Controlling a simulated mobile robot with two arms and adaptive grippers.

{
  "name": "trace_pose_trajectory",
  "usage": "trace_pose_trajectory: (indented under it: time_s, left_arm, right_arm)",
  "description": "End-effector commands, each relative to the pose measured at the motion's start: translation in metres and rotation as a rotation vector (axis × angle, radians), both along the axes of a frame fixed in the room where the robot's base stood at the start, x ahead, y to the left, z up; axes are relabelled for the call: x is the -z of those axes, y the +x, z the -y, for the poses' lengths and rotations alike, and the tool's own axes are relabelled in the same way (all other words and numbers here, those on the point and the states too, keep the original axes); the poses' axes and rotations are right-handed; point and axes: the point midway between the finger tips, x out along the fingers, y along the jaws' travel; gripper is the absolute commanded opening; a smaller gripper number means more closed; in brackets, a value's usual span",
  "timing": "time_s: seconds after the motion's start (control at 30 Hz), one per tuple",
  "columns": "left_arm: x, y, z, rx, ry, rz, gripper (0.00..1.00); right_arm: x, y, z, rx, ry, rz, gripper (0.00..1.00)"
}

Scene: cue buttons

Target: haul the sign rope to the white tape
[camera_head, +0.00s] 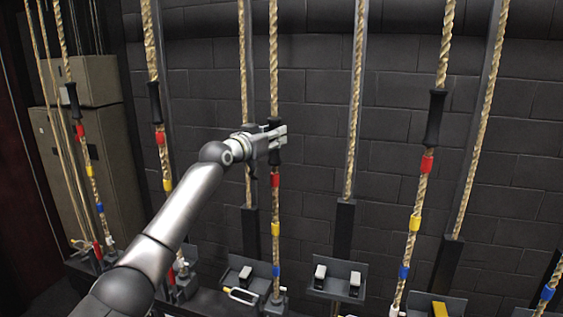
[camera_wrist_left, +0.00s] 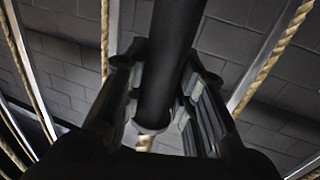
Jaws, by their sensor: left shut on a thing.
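My left gripper (camera_head: 277,141) is shut on the black handle (camera_head: 274,122) of the middle rope (camera_head: 275,205). In the left wrist view the dark handle (camera_wrist_left: 172,60) runs between the two fingers (camera_wrist_left: 158,100), and a bit of rope shows past its end (camera_wrist_left: 146,143). Below the gripper, the rope carries a red tape (camera_head: 275,181), a yellow tape (camera_head: 275,228) and a blue tape (camera_head: 276,271). I cannot make out a white tape on this rope. I cannot read any sign that tells which rope is the sign rope. My right gripper is not in view.
Similar ropes with black handles and coloured tapes hang at the left (camera_head: 157,105) and right (camera_head: 434,118). Rope-lock brackets (camera_head: 338,282) line a low rail in front. A dark block wall (camera_head: 400,150) stands behind. Tan cabinets (camera_head: 112,160) stand at the far left.

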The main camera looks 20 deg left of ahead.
Motion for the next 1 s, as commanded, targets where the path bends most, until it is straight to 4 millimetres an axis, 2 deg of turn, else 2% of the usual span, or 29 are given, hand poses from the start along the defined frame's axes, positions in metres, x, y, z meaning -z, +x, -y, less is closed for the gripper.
trace_pose_trajectory:
  time_s: [0.03,0.2,0.3,0.53,0.7,0.93,0.97,1.0]
  left_arm:
    - [-0.031,-0.001,-0.002,0.0,-0.002,0.017,0.0]
    - [-0.067,-0.001,-0.004,0.002,-0.001,0.015,0.0]
    - [-0.081,-0.001,-0.004,0.002,-0.001,0.013,0.0]
    - [-0.095,0.0,-0.005,0.002,0.001,0.01,0.0]
    - [-0.096,0.0,-0.005,0.002,0.002,0.007,0.0]
    - [-0.094,0.0,-0.005,0.002,0.002,0.005,0.0]
    - [-0.094,0.0,-0.005,0.002,0.002,0.004,0.27]
    - [-0.094,0.0,-0.005,0.002,0.002,0.004,0.32]
  right_arm:
    - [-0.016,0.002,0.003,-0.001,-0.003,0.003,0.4]
    - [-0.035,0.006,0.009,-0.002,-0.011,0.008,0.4]
    - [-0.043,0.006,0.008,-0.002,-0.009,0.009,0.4]
    - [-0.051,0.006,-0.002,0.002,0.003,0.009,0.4]
    - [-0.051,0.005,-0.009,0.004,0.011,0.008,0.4]
    - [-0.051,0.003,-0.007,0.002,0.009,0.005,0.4]
    - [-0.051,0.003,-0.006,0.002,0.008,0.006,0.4]
    - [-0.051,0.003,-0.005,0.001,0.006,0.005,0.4]
